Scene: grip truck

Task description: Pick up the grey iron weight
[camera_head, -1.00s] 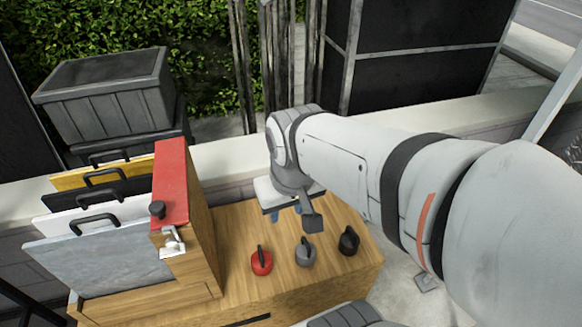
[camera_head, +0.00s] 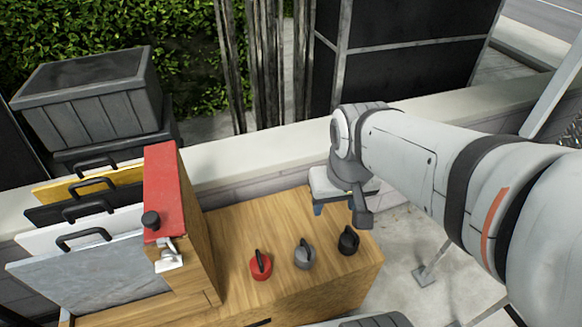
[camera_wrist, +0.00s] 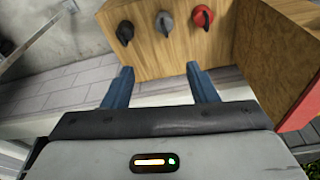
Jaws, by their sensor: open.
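The grey iron weight (camera_head: 304,254), with a dark handle on top, stands on the wooden top between the red weight (camera_head: 260,265) and the black weight (camera_head: 348,240). In the wrist view the grey weight (camera_wrist: 165,23) is at the top, roughly in line with the gap between the fingers. My gripper (camera_wrist: 160,72) has its blue fingers apart with nothing between them. In the head view my gripper (camera_head: 319,208) is beyond the weights, near the far right edge of the wooden top, partly hidden by my wrist.
The wooden top (camera_head: 245,225) is clear behind the weights. A red-topped wooden block (camera_head: 165,195) and upright panels (camera_head: 85,265) stand at the left. Dark crates (camera_head: 90,95) are behind them. A pale low wall (camera_head: 250,155) runs along the back.

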